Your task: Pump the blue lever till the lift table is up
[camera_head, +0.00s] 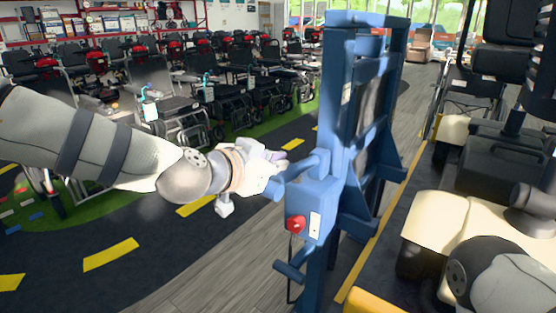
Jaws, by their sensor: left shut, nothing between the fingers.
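The blue lift (343,110) stands upright in the middle, with a tall frame and a box at its front bearing a red knob (296,223). A short, thick blue lever (303,166) sticks out to the left at the top of this box. My left gripper (276,172) is shut and empty at the lever's left end. I cannot tell whether it touches the lever. A second blue bar (290,270) sticks out lower down. The lift's lower end is cut off by the picture's edge. My right arm shows at the bottom right, but its gripper is out of view.
Rows of wheelchairs and scooters (205,95) stand behind on the left, with red shelves (90,25) at the back. A cream scooter (480,225) stands close on the right. A dark floor lane with yellow dashes (110,254) lies clear at the lower left.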

